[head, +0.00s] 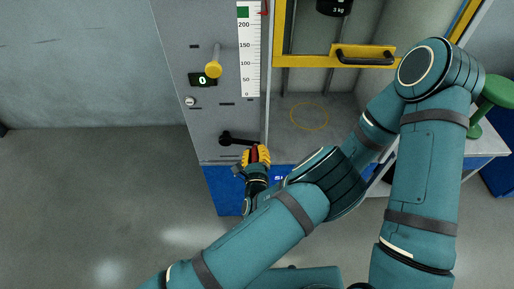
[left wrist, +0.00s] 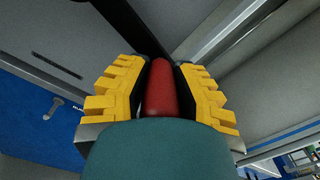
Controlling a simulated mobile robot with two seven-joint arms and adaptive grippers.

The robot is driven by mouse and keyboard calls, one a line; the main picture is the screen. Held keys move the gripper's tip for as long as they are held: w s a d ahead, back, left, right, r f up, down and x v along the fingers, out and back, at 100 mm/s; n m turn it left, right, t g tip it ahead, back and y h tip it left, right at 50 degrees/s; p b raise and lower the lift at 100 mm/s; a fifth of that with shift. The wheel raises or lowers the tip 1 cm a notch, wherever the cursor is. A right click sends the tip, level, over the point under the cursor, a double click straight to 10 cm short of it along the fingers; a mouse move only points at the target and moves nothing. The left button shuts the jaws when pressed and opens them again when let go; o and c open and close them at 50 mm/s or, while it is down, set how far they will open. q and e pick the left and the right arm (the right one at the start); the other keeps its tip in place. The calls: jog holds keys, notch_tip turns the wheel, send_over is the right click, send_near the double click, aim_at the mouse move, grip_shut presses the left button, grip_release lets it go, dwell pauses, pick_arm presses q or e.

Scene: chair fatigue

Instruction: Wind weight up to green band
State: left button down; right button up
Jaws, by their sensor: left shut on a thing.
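In the head view, a black crank (head: 238,138) sticks out of the lower part of the grey machine panel, with a red handle at its right end. My left gripper (head: 257,156) has its yellow fingers closed around the red handle (left wrist: 160,90), which shows between both fingers in the left wrist view. The black 3 kg weight (head: 334,6) hangs at the top edge, its upper part out of frame. The white scale (head: 250,60) has the green band (head: 243,12) near its visible top. A red pointer (head: 264,7) is beside that band. My right gripper is not in view.
A yellow-knobbed lever (head: 213,69) and a display reading 0 (head: 202,79) are above the crank. A yellow-framed guard with a black handle (head: 366,55) crosses the bay. A yellow circle (head: 309,115) marks the bay floor. A green stool-like object (head: 490,98) stands at right.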

pick_arm(q)
jog(key=shift+s+f+m, duration=0.1)
jog(key=shift+f+m, duration=0.3)
jog(key=shift+f, duration=0.15)
jog(key=c, duration=0.7)
grip_release()
jog(key=shift+c, duration=0.2)
jog(key=shift+r, duration=0.15)
